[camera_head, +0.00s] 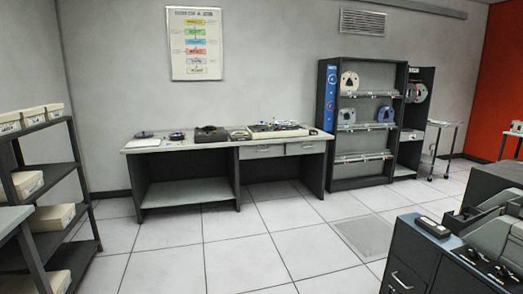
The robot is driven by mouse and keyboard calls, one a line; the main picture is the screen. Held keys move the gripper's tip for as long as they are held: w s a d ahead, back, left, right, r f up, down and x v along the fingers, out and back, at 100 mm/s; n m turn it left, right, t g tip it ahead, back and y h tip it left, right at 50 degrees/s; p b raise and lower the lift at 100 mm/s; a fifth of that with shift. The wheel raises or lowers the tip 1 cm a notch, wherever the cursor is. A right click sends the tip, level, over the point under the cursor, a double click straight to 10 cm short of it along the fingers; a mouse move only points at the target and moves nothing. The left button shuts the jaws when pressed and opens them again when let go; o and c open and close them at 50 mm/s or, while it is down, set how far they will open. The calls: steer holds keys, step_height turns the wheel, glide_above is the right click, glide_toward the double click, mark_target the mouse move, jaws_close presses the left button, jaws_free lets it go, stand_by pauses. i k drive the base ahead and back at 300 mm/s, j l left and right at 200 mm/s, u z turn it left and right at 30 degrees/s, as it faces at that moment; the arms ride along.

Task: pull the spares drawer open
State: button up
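A long grey workbench (180,142) stands against the back wall. Two light-fronted drawers sit side by side under the right part of its top: a left drawer (256,153) and a right drawer (300,149). Both look shut, with small dark handles. No readable label shows which drawer is the spares drawer. A dark cabinet (397,250) at the lower right also has drawer fronts with a handle, which look shut. My gripper is not in view.
Reels and a tray of parts (277,130) lie on the bench. A tape rack (357,167) stands to its right. A shelf with boxes (52,145) stands at the left. The tiled floor (240,262) before the bench is clear.

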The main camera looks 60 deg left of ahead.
mark_target(319, 146)
steer(key=u, duration=1.75)
steer(key=i+u, duration=0.4)
steer(key=i, duration=0.65)
steer(key=i+l+u, duration=0.1)
steer(key=i+u, duration=0.2)
steer(key=i, duration=0.6)
steer(key=i+z, duration=0.1)
steer(key=i, duration=0.85)
steer(key=i+j, duration=0.2)
steer(key=i, duration=0.75)
steer(key=i+l+z, duration=0.1)
steer(key=i+z, duration=0.85)
steer(key=z, duration=0.2)
steer(key=i+l+z, duration=0.1)
steer(key=i+z, duration=0.45)
steer(key=i+l+u, duration=0.65)
steer(key=i+l, duration=0.15)
steer(key=i+l+u, duration=0.6)
steer(key=j, duration=0.1)
